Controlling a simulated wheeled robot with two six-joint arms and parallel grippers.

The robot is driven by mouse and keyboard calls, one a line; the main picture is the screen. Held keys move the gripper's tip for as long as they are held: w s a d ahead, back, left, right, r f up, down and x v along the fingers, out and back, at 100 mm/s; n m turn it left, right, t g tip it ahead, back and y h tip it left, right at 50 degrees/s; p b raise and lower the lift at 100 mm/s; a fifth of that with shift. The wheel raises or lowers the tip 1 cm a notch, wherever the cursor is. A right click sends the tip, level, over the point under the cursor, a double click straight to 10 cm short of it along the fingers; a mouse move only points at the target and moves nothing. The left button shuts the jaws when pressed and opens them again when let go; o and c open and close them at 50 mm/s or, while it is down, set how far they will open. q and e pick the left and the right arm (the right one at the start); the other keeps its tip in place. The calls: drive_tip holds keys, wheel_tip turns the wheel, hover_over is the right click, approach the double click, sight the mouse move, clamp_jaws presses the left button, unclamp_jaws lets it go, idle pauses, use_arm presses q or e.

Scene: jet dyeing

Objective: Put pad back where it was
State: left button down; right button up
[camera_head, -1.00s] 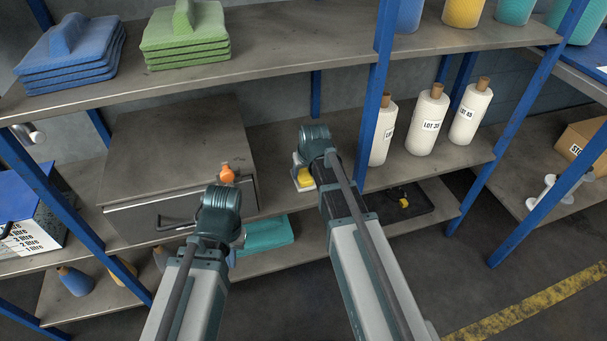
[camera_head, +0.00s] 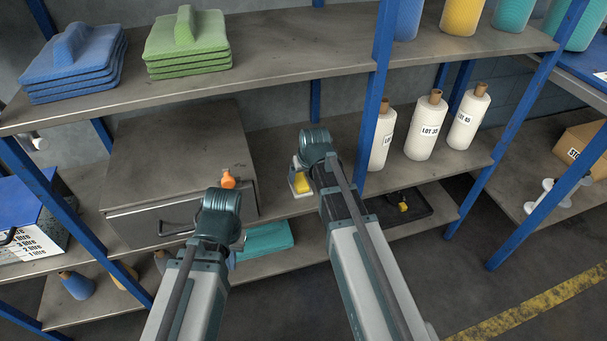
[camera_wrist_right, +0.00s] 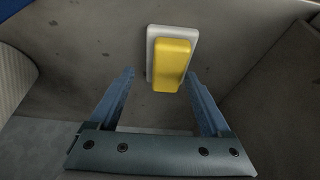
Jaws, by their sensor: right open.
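A yellow pad (camera_head: 301,183) lies on a white base (camera_head: 310,193) on the middle shelf. In the right wrist view the yellow pad (camera_wrist_right: 173,66) lies flat on the white base (camera_wrist_right: 152,52), just beyond and between the fingertips. My right gripper (camera_wrist_right: 160,76) is open and empty, with one finger towards each side of the pad. In the head view, my right wrist (camera_head: 317,147) is beside the pad and its fingers are hidden. My left wrist (camera_head: 221,212) is in front of the grey cabinet; its fingers are mostly hidden.
A grey cabinet (camera_head: 175,145) with an orange item (camera_head: 228,180) is left of the pad. White LOT rolls (camera_head: 425,128) stand right, beyond a blue post (camera_head: 376,110). Blue pads (camera_head: 70,70) and green pads (camera_head: 187,45) are stacked above. A teal pad (camera_head: 266,240) lies below.

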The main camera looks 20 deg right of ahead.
drive_tip(key=p+v, duration=0.8)
drive_tip(key=v, duration=0.2)
drive_tip(key=shift+r+p, duration=0.25)
drive_tip(key=shift+p, duration=0.15)
drive_tip(key=shift+s+a, duration=0.1)
drive_tip(key=s+a+r+n+g+p, duration=0.1)
drive_tip(key=s+a+r+g+p, duration=0.1)
drive_tip(key=s+a+r+p, duration=0.4)
drive_tip(key=s+a+r+n+g+h+p, duration=0.1)
drive_tip(key=s+a+r+n+g+p, duration=0.1)
drive_tip(key=s+a+r+p, duration=0.5)
drive_tip(key=s+r+g+p, duration=0.1)
drive_tip(key=s+r+p, duration=0.3)
drive_tip(key=s+p, duration=0.1)
drive_tip(key=shift+s+h+p, duration=0.3)
drive_tip(key=shift+s+p, duration=0.05)
drive_tip(key=shift+s, duration=0.05)
drive_tip(key=shift+a+r, duration=0.1)
drive_tip(key=shift+a, duration=0.05)
